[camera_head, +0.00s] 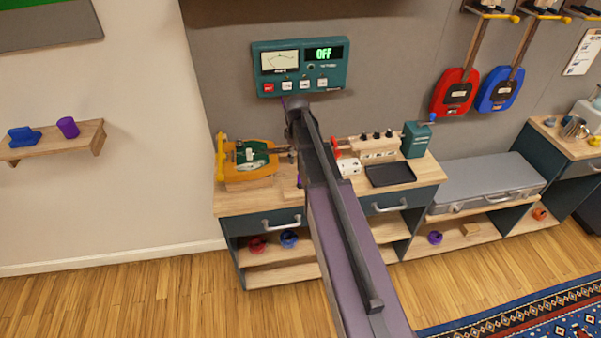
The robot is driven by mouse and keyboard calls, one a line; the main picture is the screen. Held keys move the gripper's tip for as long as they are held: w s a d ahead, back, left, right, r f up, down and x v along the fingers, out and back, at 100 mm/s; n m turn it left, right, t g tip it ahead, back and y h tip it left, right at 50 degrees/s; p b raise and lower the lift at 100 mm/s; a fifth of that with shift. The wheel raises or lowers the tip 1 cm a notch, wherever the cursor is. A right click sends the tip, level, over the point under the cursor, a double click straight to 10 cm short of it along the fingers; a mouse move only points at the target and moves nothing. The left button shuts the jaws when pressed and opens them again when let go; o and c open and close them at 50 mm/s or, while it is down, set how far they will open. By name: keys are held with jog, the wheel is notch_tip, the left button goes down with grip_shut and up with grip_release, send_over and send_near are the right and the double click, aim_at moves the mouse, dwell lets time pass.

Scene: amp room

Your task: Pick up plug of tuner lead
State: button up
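I cannot make out a plug or a lead for certain. A teal wall panel (300,67) with a needle meter, a display reading OFF and a row of buttons hangs above the bench; it may be the tuner. A yellow guitar-like body (249,165) with a green plate lies on the left of the wooden bench (227,204). My arm runs up the middle of the view, across the bench front and top. It hides part of the bench top, and my gripper's fingers cannot be seen.
A grey case (487,182) lies farther right. Red (454,93) and blue (498,90) guitars hang on the wall. The wooden floor (130,291) at left is clear.

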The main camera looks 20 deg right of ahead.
jog(key=shift+w+d+r+n, duration=0.2)
jog(key=shift+w+d+r, duration=0.05)
jog(key=shift+w+d, duration=0.3)
jog(key=shift+w+d+r+n, duration=0.25)
jog(key=shift+w+d, duration=0.15)
jog(key=shift+d, duration=0.15)
jog(key=shift+f, duration=0.2)
notch_tip(320, 180, down, 8)
jog(key=b, duration=0.8)
jog(key=shift+f, duration=0.1)
jog(key=shift+s+a+f+b, duration=0.1)
jog(key=shift+f+b, duration=1.2)
jog(key=shift+b, duration=0.1)
jog(key=shift+s+a+f+b, duration=0.1)
jog(key=shift+f+b, duration=1.2)
jog(key=shift+b, duration=0.05)
grip_shut()
